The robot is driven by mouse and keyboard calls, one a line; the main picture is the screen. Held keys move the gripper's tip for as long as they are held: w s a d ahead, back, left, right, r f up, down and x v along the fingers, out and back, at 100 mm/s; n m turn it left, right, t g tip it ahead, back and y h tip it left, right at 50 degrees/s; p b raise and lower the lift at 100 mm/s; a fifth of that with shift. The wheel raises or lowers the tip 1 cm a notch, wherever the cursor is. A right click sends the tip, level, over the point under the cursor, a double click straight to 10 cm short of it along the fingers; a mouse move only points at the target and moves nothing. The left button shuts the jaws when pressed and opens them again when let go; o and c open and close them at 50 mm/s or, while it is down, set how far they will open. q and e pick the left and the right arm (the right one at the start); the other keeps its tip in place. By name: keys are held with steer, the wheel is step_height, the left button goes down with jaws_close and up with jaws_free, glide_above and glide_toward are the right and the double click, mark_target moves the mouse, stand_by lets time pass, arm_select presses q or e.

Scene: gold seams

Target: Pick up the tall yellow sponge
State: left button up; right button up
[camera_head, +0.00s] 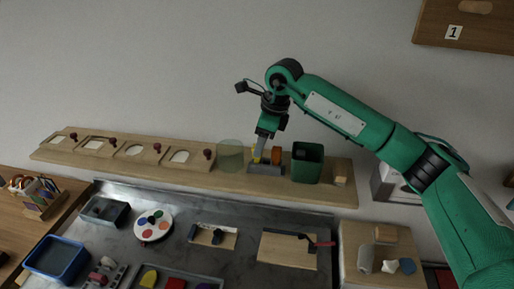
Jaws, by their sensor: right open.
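A small yellow patch, likely the tall yellow sponge (256,153), shows on the back wooden shelf. Most of it is hidden behind my right gripper (265,167). My right arm comes in from the right and its gripper points down at the shelf, right at the yellow thing. The gripper is open; whether its fingers are around the sponge or in front of it, I cannot tell. My left gripper is not in view.
A translucent green cylinder (231,155) stands just left of the gripper. An orange round thing (277,155) and a dark green bin (307,163) stand close on the right. The wooden shelf (335,194) runs behind a grey worktop (190,264) holding trays and boards.

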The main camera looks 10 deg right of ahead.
steer(key=shift+x, duration=0.8)
steer(key=shift+c, duration=0.2)
steer(key=c, duration=1)
steer(key=shift+r, duration=0.1)
